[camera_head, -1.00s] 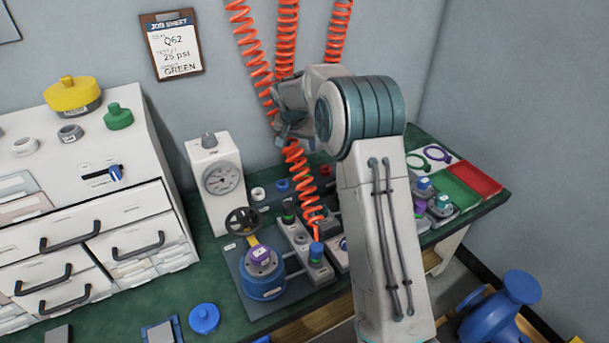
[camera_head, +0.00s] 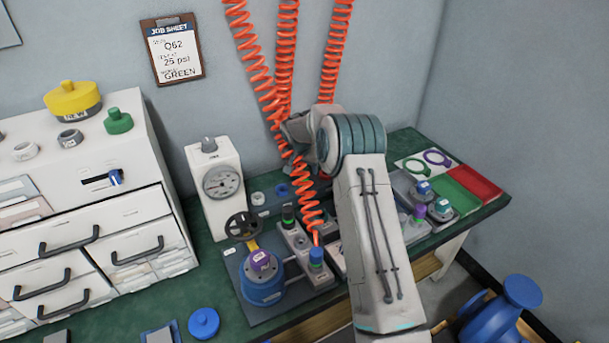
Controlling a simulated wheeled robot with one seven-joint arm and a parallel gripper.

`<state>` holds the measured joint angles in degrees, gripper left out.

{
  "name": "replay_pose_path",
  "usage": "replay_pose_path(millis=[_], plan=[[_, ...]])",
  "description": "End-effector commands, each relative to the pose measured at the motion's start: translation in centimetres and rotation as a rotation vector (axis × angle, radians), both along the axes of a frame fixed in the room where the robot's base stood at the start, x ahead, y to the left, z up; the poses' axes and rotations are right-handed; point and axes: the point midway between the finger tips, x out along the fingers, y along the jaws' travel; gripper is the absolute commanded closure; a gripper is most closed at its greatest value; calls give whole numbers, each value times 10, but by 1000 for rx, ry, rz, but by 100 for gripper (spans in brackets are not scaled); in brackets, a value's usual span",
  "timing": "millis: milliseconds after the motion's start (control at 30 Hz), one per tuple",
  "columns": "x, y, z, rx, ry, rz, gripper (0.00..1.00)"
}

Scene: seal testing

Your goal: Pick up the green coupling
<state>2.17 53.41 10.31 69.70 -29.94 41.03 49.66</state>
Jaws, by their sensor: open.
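A larger green knobbed piece (camera_head: 118,121) sits on top of the white cabinet. My gripper (camera_head: 291,142) is open, above and behind the bench fittings, beside the orange coils. It is apart from the green-topped fitting. My arm and the coils partly hide its fingers, and no held thing shows.
Orange coiled hoses (camera_head: 284,55) hang close by my gripper. A gauge box (camera_head: 213,188) and a blue round fixture (camera_head: 263,285) with a purple top stand left of the fittings. A blue-topped fitting (camera_head: 316,257) is in front. Green (camera_head: 452,193) and red (camera_head: 474,181) trays lie at right.

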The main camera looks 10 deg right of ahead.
Motion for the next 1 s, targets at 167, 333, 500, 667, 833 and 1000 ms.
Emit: replay_pose_path(millis=[167,333,500,667,833,1000], plan=[[5,-2,-14,0,0,1,43],[5,-2,-15,0,0,1,43],[5,-2,-15,0,0,1,70],[5,-2,-15,-1,-1,1,93],[5,-2,-15,-1,-1,1,93],[6,-2,-8,-1,-3,1,93]])
